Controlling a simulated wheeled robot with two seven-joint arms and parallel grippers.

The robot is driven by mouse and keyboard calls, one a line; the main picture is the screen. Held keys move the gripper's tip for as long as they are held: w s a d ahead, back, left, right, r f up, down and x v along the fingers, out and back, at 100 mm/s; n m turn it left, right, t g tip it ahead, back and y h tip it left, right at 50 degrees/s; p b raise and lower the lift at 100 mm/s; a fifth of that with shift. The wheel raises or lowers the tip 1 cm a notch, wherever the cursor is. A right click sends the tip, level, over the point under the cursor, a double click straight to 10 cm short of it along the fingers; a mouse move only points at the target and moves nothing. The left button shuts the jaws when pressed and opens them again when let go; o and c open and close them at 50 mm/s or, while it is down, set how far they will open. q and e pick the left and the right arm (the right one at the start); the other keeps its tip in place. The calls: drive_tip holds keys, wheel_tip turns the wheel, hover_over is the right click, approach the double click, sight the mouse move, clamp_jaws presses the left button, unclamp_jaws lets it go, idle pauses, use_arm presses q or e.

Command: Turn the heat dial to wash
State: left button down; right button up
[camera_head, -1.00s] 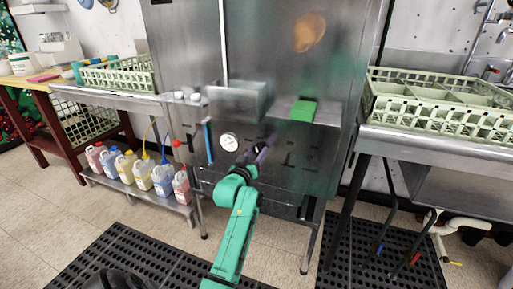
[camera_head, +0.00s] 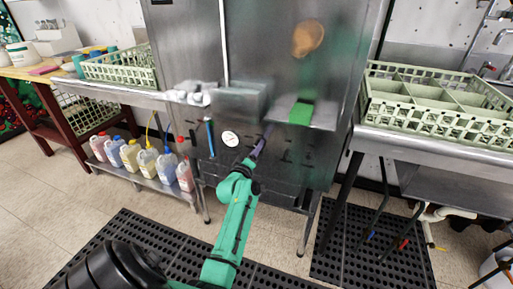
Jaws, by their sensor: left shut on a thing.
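The steel dish machine (camera_head: 285,170) stands in the middle, with a front panel low on it. A round white dial face (camera_head: 230,138) with dark marks shows on that panel, left of my gripper. My left gripper (camera_head: 266,133), dark and purplish on a green arm, reaches up to the panel. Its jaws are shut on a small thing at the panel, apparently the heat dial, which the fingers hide. I cannot read the dial's setting. My right gripper is not in view.
A green pad (camera_head: 301,113) lies on a small steel ledge above my gripper. Pale dish racks stand on the left counter (camera_head: 121,69) and right counter (camera_head: 437,102). Several bottles (camera_head: 147,161) line a low shelf at left. Black mats (camera_head: 372,243) cover the floor.

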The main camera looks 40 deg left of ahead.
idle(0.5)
use_arm(q)
drive_tip(key=shift+c, duration=1.4)
unclamp_jaws()
drive_tip(key=v, duration=1.4)
drive_tip(key=shift+s+d+p, duration=0.2)
drive_tip(key=shift+s+p, duration=0.1)
drive_tip(key=shift+f, duration=0.1)
